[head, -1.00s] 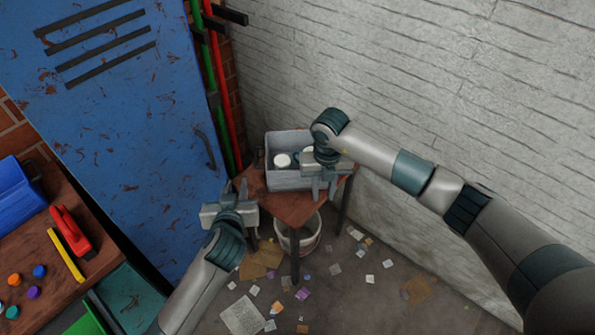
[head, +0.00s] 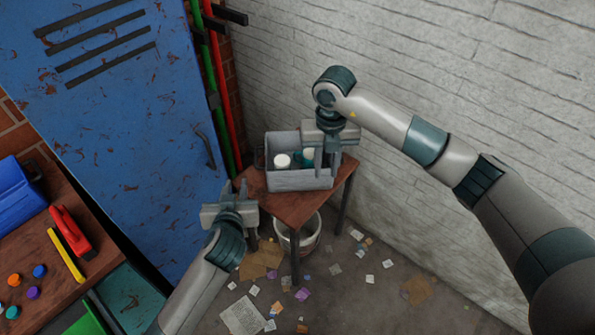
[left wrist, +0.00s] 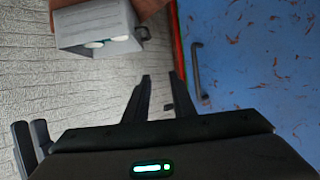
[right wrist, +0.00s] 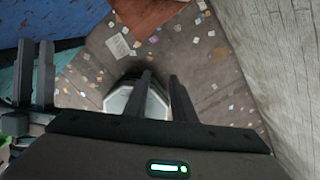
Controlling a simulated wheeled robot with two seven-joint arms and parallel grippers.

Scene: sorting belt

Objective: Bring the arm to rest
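My left gripper (head: 233,190) points up in front of the blue locker in the head view. Its two fingers (left wrist: 158,90) stand apart with nothing between them in the left wrist view. My right gripper (head: 328,160) hangs fingers down, overlapping the grey bin (head: 300,181) in the head view. The right wrist view shows its fingers (right wrist: 161,85) apart, with floor far below and nothing held. The bin stands on a small brown table (head: 290,210). It holds a white-lidded item (head: 282,160) and a teal item partly hidden by my right gripper.
A blue locker (head: 110,120) stands left and a white wall (head: 450,80) right. A white bucket (head: 310,238) sits under the table. Paper scraps litter the floor. A bench (head: 25,255) at left carries a blue bin (head: 15,185), a red tool (head: 70,232) and several coloured caps.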

